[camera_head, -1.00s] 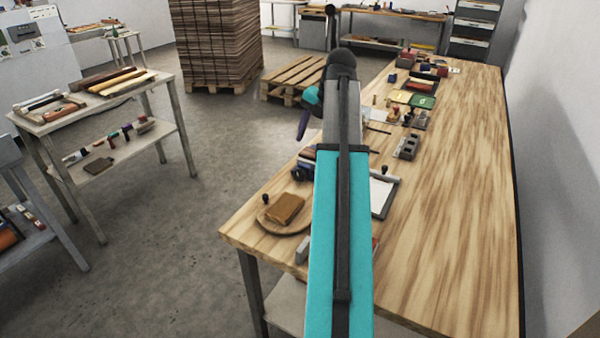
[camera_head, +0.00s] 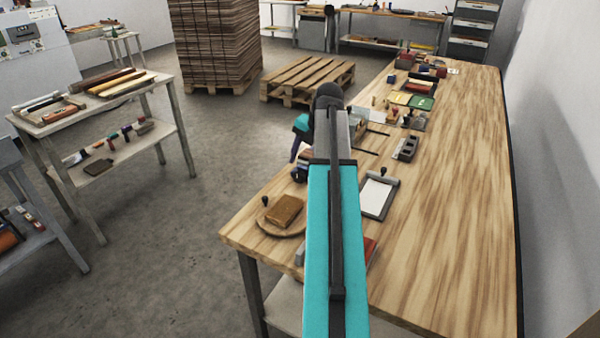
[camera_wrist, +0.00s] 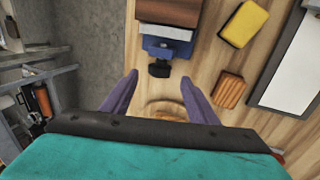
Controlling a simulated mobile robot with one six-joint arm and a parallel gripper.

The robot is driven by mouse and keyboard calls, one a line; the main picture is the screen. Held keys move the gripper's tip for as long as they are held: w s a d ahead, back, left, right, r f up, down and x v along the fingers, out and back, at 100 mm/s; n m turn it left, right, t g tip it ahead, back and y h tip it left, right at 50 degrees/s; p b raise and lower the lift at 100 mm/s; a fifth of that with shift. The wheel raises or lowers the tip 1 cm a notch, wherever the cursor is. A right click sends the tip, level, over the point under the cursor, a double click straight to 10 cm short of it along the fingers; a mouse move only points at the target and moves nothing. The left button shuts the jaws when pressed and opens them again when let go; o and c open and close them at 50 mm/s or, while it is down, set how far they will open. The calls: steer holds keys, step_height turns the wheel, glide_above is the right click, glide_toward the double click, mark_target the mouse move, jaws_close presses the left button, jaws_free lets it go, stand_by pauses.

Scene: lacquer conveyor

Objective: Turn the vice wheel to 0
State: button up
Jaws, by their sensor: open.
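In the wrist view the vice (camera_wrist: 168,46) has a blue body and a brown and pale block at its top. Its small black wheel (camera_wrist: 159,69) faces my gripper (camera_wrist: 160,92). The wheel's marks are too small to read. My gripper is open and empty, with one purple finger on each side below the wheel. The wheel lies just beyond the fingertips, between their lines, and looks untouched. In the head view the vice (camera_head: 300,171) is a small dark blue shape at the bench's left edge, partly hidden by my arm.
A yellow block (camera_wrist: 243,23), an orange ridged block (camera_wrist: 228,91) and a clipboard (camera_head: 378,195) lie right of the vice. A round wooden board (camera_head: 270,226) with a brown block is nearer. The right side of the bench (camera_head: 460,190) is clear.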

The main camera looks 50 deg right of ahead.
mark_target(300, 172)
steer(key=shift+x, duration=2.65)
steer(key=shift+c, duration=0.2)
steer(key=c, duration=1)
